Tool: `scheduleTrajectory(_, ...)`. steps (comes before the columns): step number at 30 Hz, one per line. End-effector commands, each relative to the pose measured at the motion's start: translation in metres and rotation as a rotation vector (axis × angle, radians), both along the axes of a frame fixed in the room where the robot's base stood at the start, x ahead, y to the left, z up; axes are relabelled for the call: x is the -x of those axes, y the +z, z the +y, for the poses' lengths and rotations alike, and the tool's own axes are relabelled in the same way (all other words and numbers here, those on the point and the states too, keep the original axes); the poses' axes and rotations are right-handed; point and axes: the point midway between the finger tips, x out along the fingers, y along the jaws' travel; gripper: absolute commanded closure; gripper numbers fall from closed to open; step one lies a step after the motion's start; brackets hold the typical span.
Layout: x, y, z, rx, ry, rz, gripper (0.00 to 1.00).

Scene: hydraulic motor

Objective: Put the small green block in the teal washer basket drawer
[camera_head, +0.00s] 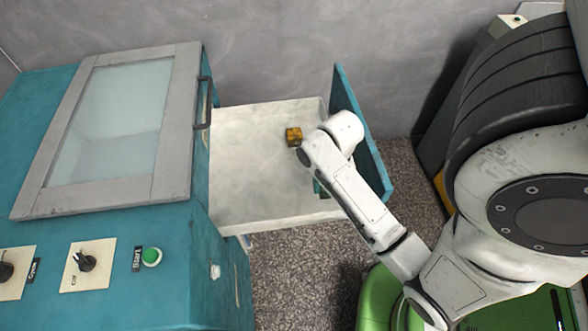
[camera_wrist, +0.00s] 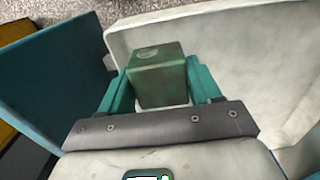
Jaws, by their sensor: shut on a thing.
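The small green block (camera_wrist: 158,78) sits between the two teal fingers of my gripper (camera_wrist: 160,88) in the wrist view. My gripper is shut on it. In the head view my gripper (camera_head: 320,187) is mostly hidden behind my own arm, over the front part of the open drawer, and the block cannot be made out there. The teal washer's basket drawer (camera_head: 250,180) is pulled out, with a pale inside and a teal front panel. Its pale wall (camera_wrist: 215,17) shows beyond the block in the wrist view. I cannot tell whether the block touches the drawer floor.
The drawer's teal front panel (camera_head: 361,130) stands close to my arm. Much of the drawer floor is clear.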

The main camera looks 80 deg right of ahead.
Motion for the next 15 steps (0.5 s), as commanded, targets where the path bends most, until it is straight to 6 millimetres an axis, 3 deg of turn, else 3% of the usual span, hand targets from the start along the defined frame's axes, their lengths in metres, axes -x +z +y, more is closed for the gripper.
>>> scheduleTrajectory(10, -0.055, -0.030, -0.048, -0.002, -0.001, -0.005, 0.85)
scheduleTrajectory(15, -0.070, -0.060, -0.064, -0.002, -0.001, -0.001, 0.85)
